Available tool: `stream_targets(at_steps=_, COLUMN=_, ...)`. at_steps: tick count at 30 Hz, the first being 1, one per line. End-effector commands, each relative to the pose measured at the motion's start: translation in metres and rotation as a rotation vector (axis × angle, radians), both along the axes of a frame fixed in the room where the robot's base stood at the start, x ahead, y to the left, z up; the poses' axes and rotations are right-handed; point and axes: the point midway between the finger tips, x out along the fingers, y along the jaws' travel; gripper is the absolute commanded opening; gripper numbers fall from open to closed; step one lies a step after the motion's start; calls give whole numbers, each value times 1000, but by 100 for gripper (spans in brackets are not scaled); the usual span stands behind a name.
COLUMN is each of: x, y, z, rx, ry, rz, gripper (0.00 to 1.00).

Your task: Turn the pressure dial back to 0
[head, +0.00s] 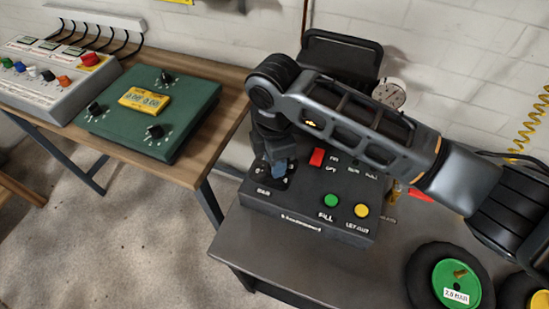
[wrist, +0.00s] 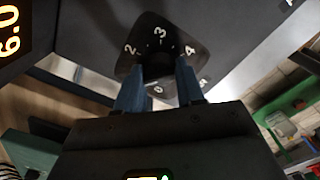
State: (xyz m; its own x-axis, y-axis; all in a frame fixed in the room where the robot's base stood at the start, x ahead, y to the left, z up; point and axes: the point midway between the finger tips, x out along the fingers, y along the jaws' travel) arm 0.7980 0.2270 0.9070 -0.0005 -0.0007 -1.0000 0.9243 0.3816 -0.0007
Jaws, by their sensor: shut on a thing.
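The black control box (head: 308,210) sits on the dark grey table. Its pressure dial, marked BAR, is at the left end of the box, mostly covered by my gripper (head: 279,170) in the head view. In the wrist view the dial's dark plate (wrist: 160,32) carries the numbers 2, 3 and 4. My gripper (wrist: 160,82) has its two blue fingers on either side of the dial's dark knob (wrist: 157,62) and is shut on it. I cannot tell where the knob's pointer stands.
A red switch (head: 317,157), a green FILL button (head: 331,201) and a yellow button (head: 361,211) are right of the dial. A wooden table (head: 214,125) with a green panel (head: 185,115) stands left. A black wheel with a green hub (head: 456,284) is at lower right.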

Motion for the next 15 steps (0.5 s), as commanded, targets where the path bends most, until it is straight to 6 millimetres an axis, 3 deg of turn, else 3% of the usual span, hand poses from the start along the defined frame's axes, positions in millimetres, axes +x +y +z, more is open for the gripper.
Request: stream_targets(at_steps=15, x=0, y=0, z=-1, rx=2, ry=-1, rz=490, gripper=7)
